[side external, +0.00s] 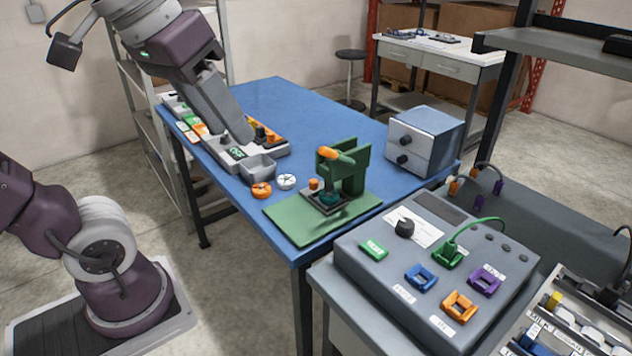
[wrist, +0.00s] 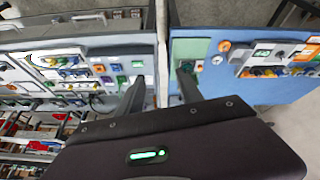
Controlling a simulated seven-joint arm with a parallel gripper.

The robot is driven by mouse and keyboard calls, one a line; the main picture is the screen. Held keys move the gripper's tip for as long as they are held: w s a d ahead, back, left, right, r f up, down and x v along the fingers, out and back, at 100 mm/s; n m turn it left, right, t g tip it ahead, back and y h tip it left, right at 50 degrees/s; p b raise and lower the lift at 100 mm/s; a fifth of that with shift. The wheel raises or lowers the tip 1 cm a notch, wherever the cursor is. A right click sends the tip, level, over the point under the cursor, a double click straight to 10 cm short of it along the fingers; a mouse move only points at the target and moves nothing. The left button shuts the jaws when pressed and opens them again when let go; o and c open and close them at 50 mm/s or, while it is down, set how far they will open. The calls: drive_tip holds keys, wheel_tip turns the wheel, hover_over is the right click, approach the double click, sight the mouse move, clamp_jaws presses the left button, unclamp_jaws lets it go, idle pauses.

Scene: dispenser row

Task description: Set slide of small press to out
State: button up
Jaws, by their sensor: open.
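The small press (side external: 356,165) is a green upright frame with an orange handle (side external: 335,153) on top. It stands on a green mat (side external: 300,222) at the near end of the blue table. Its slide (side external: 324,201) is a dark low plate at the base with an orange knob (side external: 314,184) and a teal round piece (side external: 330,197). I cannot tell how far out the slide is. In the wrist view the press (wrist: 188,66) is small and partly behind a finger. My gripper (wrist: 162,82) is open and empty, high above and apart from the press.
Orange (side external: 261,190) and white (side external: 287,181) round pieces lie nearby. A grey-blue box (side external: 425,140) stands behind right. A console (side external: 400,262) is in front. The table's middle is clear.

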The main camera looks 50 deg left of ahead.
drive_tip(key=w+a+r+n+g, duration=0.1)
drive_tip(key=w+a+r+n, duration=0.25)
drive_tip(key=w, duration=0.45)
drive_tip(key=n+g, duration=0.4)
drive_tip(key=n, duration=1)
hover_over(314, 181)
wheel_tip(314, 181, down, 7)
wheel_tip(314, 181, down, 27)
drive_tip(key=shift+f, duration=0.1)
clamp_jaws()
